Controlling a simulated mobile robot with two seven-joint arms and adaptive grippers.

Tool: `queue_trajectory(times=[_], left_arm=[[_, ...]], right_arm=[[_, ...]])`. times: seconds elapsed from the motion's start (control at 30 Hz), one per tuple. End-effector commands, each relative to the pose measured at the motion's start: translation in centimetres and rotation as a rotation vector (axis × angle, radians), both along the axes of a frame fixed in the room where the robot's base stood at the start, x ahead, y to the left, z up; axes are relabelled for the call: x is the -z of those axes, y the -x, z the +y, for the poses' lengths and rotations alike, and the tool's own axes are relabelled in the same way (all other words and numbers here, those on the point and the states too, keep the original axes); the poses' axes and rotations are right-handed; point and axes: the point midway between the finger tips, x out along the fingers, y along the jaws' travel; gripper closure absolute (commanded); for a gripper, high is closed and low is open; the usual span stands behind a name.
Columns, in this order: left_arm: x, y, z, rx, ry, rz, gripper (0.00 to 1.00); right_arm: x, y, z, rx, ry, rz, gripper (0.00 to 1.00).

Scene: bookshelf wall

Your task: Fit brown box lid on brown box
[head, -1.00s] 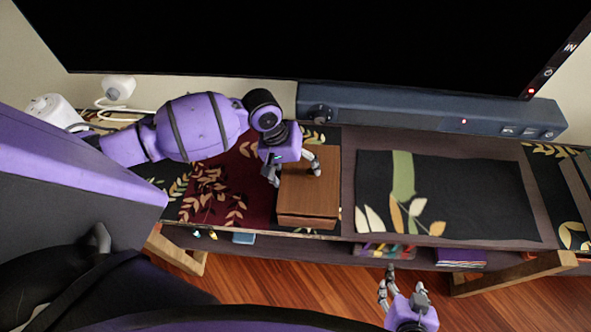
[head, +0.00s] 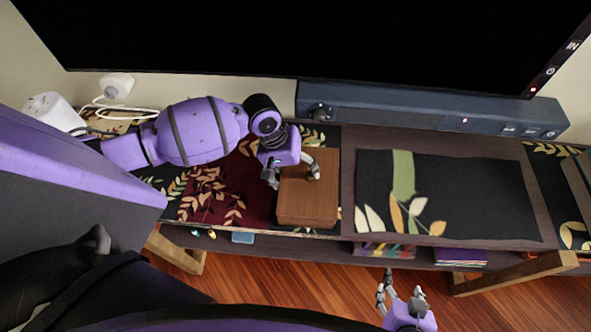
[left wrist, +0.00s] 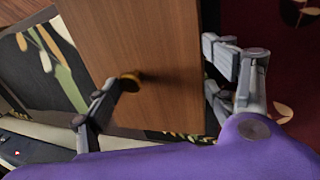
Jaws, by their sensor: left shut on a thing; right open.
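The brown box lid (head: 307,206) is a flat wooden panel over the brown box on the shelf top. The box is almost wholly hidden beneath it, and I cannot tell whether the lid is fully seated. My left gripper (head: 291,173) is shut on the lid, with one finger on the top near the knob and the others at its left edge. In the left wrist view the lid (left wrist: 165,50) shows a round knob (left wrist: 130,82) beside one finger. My right gripper (head: 387,284) is open and empty, low in front of the shelf.
A dark soundbar (head: 430,115) lies behind, under a large black screen (head: 300,40). A black leaf-patterned mat (head: 460,195) to the right is clear. A red leafy mat (head: 245,185) lies left of the box. White devices and a cable stand at the back left.

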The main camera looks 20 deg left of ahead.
Motion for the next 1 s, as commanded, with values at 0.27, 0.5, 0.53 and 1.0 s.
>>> queue_trajectory(times=[0.27,0.5,0.53,1.0], left_arm=[[0.3,-0.1,0.0,0.001,0.001,-0.001,0.07],[0.3,0.0,0.0,0.000,0.000,-0.001,0.01],[0.3,0.0,0.0,0.001,0.000,-0.001,0.01],[-4.2,0.3,1.4,0.001,-0.001,-0.004,0.01]], right_arm=[[0.2,0.1,0.0,0.000,0.000,0.004,0.41],[0.2,0.1,0.0,0.000,0.000,0.004,0.41],[0.2,0.1,0.0,0.000,0.000,0.004,0.41],[0.1,0.1,0.1,-0.001,-0.001,0.003,0.41]])
